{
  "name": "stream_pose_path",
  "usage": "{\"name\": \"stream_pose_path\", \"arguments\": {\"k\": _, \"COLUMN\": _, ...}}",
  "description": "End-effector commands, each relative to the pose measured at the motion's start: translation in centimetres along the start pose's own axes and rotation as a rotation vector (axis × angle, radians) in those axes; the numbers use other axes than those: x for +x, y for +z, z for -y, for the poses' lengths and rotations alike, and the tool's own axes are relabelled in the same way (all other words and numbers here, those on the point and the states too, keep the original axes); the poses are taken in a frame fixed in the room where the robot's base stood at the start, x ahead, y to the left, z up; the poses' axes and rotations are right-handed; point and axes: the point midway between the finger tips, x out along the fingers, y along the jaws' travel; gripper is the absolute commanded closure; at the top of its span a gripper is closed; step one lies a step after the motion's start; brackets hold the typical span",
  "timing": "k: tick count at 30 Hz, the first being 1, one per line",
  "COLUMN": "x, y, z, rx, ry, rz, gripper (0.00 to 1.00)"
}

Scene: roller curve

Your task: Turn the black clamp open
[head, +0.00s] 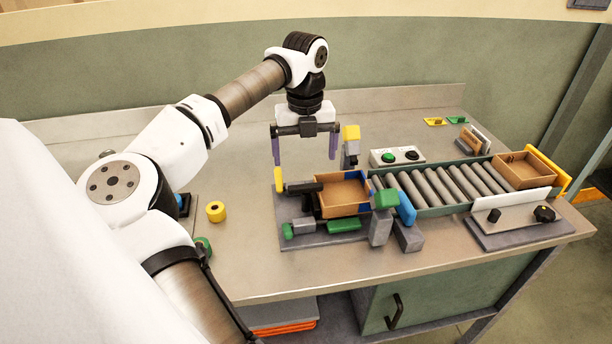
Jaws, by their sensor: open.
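A black clamp (305,187) sits on the left side of a grey fixture plate (268,213), next to a brown open box (343,198). Its exact turn angle is hard to tell at this size. My gripper (305,155) points down above and behind the clamp, its two purple fingers wide apart. Nothing is between the fingers. The left finger hangs near a yellow upright part (279,180), and the right finger hangs near a grey post with a yellow top (351,133). I cannot tell the exact gap between fingers and fixture.
A roller conveyor (440,187) runs right to a second brown box (523,171). A button box (397,156) stands behind. The bench front left holds a yellow roll (216,211).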

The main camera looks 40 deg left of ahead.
Motion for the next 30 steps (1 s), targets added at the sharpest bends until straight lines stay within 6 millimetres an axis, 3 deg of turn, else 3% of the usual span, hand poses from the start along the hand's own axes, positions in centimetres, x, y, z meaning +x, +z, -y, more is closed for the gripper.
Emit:
{"name": "stream_pose_path", "arguments": {"k": 6, "x": 4.4, "y": -0.1, "z": 0.1, "rx": 0.001, "ry": -0.004, "rz": -0.003, "gripper": 0.02}}
{"name": "stream_pose_path", "arguments": {"k": 13, "x": 7.6, "y": 0.0, "z": 0.1, "rx": 0.002, "ry": -0.002, "rz": -0.002, "gripper": 0.02}}
{"name": "stream_pose_path", "arguments": {"k": 25, "x": 8.6, "y": 0.0, "z": 0.1, "rx": 0.002, "ry": -0.003, "rz": 0.001, "gripper": 0.02}}
{"name": "stream_pose_path", "arguments": {"k": 30, "x": 8.6, "y": 0.0, "z": 0.1, "rx": 0.002, "ry": -0.003, "rz": 0.001, "gripper": 0.23}}
